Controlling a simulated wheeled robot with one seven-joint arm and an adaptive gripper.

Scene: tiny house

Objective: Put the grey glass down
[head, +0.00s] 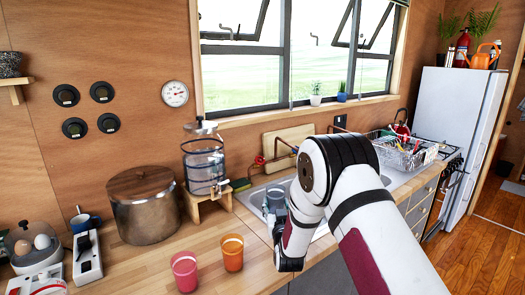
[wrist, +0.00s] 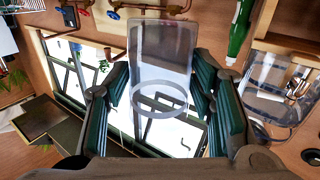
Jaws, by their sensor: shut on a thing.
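The grey glass (wrist: 160,45) is clear and grey-tinted, and it stands out between the two green-padded fingers of my gripper (wrist: 165,100) in the wrist view. The fingers are shut on its sides. In the head view my gripper (head: 274,208) is small and partly hidden by my arm, in front of or over the sink. The wrist view looks upside down, with the window low and the taps high.
A pink cup (head: 184,270) and an orange cup (head: 232,253) stand on the wooden counter (head: 140,262). A big pot (head: 146,205) and a water dispenser (head: 204,165) stand behind. A dish rack (head: 405,152) is right of the sink. Bare counter lies around the cups.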

